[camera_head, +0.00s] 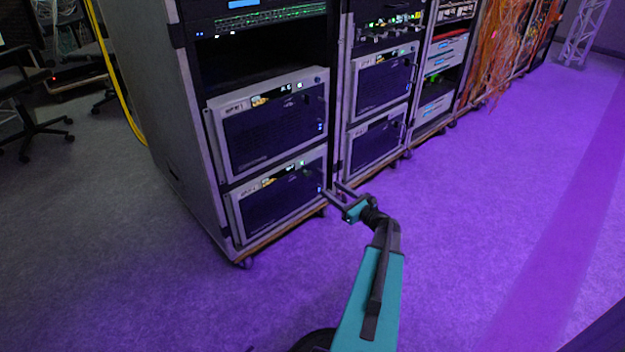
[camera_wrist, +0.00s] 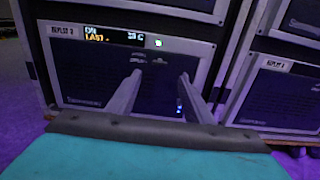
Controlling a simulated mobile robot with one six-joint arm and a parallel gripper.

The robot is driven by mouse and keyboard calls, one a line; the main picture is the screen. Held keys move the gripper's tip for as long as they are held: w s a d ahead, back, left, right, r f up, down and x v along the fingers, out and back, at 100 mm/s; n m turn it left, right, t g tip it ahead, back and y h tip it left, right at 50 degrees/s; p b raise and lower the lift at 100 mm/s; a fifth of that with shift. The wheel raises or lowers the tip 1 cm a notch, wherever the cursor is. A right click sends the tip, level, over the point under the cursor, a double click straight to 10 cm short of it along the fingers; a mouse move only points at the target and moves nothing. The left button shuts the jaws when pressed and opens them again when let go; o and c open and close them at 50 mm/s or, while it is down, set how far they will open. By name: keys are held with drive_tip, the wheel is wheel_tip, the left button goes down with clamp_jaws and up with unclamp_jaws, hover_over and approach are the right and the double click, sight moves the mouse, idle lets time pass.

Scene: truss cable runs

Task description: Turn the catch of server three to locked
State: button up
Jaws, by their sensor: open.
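My gripper (camera_head: 332,188) is open and empty, its two fingers apart in front of the lower server (camera_head: 280,195) of the nearest rack. In the wrist view my gripper (camera_wrist: 158,76) points at the dark front of that server (camera_wrist: 85,85). Its display (camera_wrist: 112,34) reads "ON" and "LAST", with a lit round button (camera_wrist: 158,43) beside it. A white name label (camera_wrist: 62,29) is at its upper left, but its number is too blurred to read surely. I cannot make out a catch or its position. Whether the fingertips touch the front cannot be told.
Another server (camera_head: 272,120) sits above in the same rack. The rack to the right holds two similar servers, upper (camera_head: 384,82) and lower (camera_head: 374,146). Orange cables (camera_head: 495,50) hang farther back. A yellow cable (camera_head: 112,75) runs down the left. Purple-lit floor (camera_head: 480,190) is clear at right.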

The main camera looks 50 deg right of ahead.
sight(310, 174)
drive_tip(key=w+b, duration=0.1)
drive_tip(key=w, duration=0.2)
drive_tip(key=w+b, duration=0.1)
drive_tip(key=w, duration=0.3)
drive_tip(key=w+b, duration=0.1)
drive_tip(key=w, duration=0.3)
drive_tip(key=shift+w+d+b, duration=0.15)
drive_tip(key=shift+d+b, duration=0.15)
drive_tip(key=shift+d, duration=0.1)
drive_tip(key=shift+c, duration=0.2)
drive_tip(key=c, duration=1)
drive_tip(key=shift+a, duration=0.2)
drive_tip(key=shift+d, duration=0.1)
